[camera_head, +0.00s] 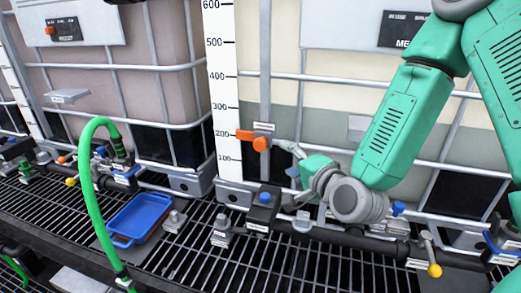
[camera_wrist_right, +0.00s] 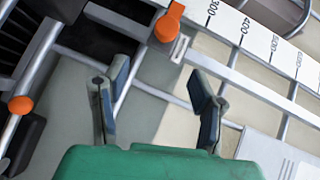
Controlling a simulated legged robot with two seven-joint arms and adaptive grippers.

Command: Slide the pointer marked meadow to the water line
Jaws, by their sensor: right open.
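My right gripper (camera_head: 290,160) is open and empty, just right of the pointer. In the right wrist view the pointer (camera_wrist_right: 168,22) lies beyond the open fingers, apart from them.
Horizontal cage bars (camera_head: 340,78) cross the tote front. Below run a black pipe with valves (camera_head: 265,200) and a grated deck (camera_head: 200,255). A blue tray (camera_head: 138,218) and a green hose (camera_head: 88,190) are at left, before a brownish tote (camera_head: 150,60).

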